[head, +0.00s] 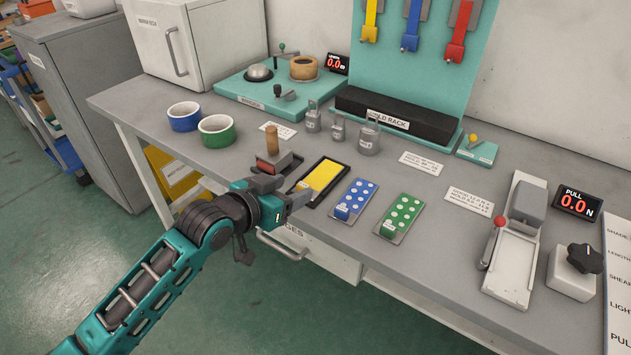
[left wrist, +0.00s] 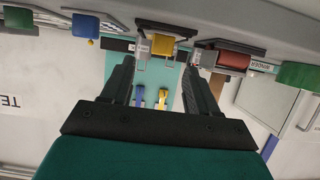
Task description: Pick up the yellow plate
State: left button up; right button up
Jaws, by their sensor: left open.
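The yellow plate (head: 322,176) lies flat in a black holder (head: 340,185) near the front edge of the workbench. My left gripper (head: 306,196) is at the bench's front edge, just in front of the plate and apart from it. In the left wrist view the picture is upside down, and the yellow plate (left wrist: 163,44) shows beyond the fingertips. The open left gripper (left wrist: 160,66) has nothing between its fingers. My right gripper is not in view.
A red block on a stand (head: 268,163) is left of the plate. A blue dotted plate (head: 356,195) and a green dotted plate (head: 402,213) are to its right. Small metal weights (head: 338,129) stand behind.

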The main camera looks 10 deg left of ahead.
aim_at(303, 185)
pick_arm(q)
jog(key=shift+f+x, duration=0.2)
jog(key=shift+x, duration=2.2)
jog(key=shift+s, duration=0.15)
jog(key=shift+c, duration=0.2)
grip_shut()
